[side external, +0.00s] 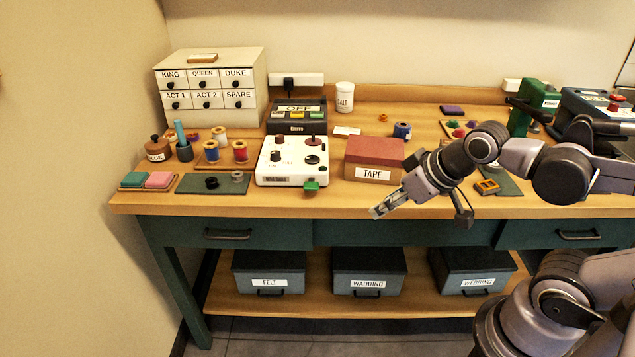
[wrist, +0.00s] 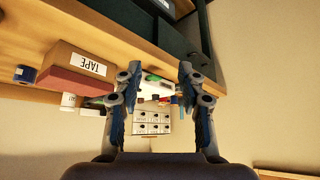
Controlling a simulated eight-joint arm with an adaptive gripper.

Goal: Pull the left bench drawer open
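The left bench drawer (side external: 228,234) is a dark green front under the tabletop, with a dark bar handle (side external: 228,236). It looks shut, flush with the bench front. My gripper (side external: 378,211) is at the bench's front edge, below and in front of the TAPE box, well to the right of the drawer handle. In the wrist view my gripper (wrist: 158,88) shows two fingers apart with nothing between them. The wrist picture is upside down.
The TAPE box (side external: 373,160), the white control box (side external: 291,162) and a green mat (side external: 213,184) stand near the front edge. The right drawer (side external: 565,235) looks shut. Bins labelled FELT (side external: 269,271), WADDING (side external: 368,271) and WEBBING (side external: 473,270) stand on the lower shelf. Space before the left drawer is clear.

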